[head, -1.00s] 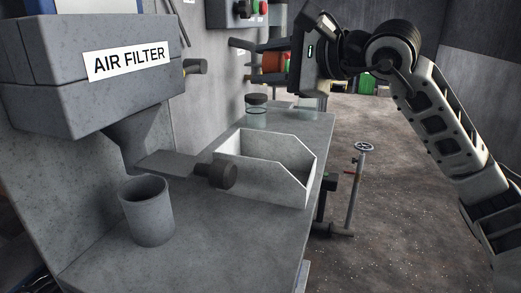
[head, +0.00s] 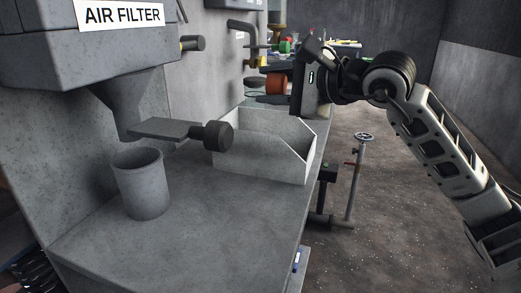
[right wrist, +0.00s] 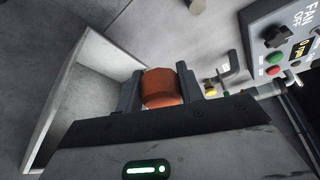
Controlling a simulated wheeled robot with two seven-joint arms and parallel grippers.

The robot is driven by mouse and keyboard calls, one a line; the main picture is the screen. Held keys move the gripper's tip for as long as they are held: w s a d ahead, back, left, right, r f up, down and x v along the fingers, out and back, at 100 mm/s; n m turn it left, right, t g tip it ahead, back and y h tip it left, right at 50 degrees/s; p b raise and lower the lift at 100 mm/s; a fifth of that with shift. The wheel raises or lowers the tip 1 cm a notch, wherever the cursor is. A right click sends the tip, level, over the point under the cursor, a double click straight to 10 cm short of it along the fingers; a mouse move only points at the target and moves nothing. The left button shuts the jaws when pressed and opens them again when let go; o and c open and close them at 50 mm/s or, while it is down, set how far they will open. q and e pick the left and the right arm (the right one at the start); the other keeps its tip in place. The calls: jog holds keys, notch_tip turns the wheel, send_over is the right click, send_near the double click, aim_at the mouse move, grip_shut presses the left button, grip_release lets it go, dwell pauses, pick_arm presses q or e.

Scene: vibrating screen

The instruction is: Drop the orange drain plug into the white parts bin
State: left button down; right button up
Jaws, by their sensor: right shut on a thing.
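The orange drain plug (head: 276,84) is a short round piece between the fingers of my right gripper (head: 270,85). In the right wrist view the plug (right wrist: 160,88) shows clearly between the two dark fingers. The white parts bin (head: 230,165) is an open box on the grey bench, with a sloped cut in its right wall. In the head view my gripper is above and beyond the bin's far edge. In the right wrist view the bin (right wrist: 52,100) lies left of the plug and below it. My left gripper is not in view.
A grey cup (head: 142,190) stands on the bench under the air filter hopper (head: 115,100). A dark-knobbed handle (head: 218,136) reaches out near the bin's left side. A control panel (right wrist: 285,50) with red and green buttons and a hooked pipe (right wrist: 237,70) are on the wall.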

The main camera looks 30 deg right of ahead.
jog(key=shift+f, duration=0.15)
jog(key=o, duration=1.1)
jog(key=shift+c, duration=0.2)
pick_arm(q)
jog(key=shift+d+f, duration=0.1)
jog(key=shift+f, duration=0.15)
pick_arm(e)
jog(key=shift+s+d+b, duration=0.25)
jog(key=shift+s+b, duration=0.05)
jog(key=shift+s, duration=0.2)
pick_arm(q)
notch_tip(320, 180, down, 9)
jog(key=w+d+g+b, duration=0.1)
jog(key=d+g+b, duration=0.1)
jog(key=b, duration=0.3)
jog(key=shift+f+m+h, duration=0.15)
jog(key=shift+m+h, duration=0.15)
pick_arm(e)
jog(key=v, duration=1.4)
jog(key=shift+s+r, duration=0.25)
jog(key=shift+s, duration=0.1)
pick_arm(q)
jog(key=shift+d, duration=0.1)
pick_arm(e)
jog(key=shift+d, duration=0.1)
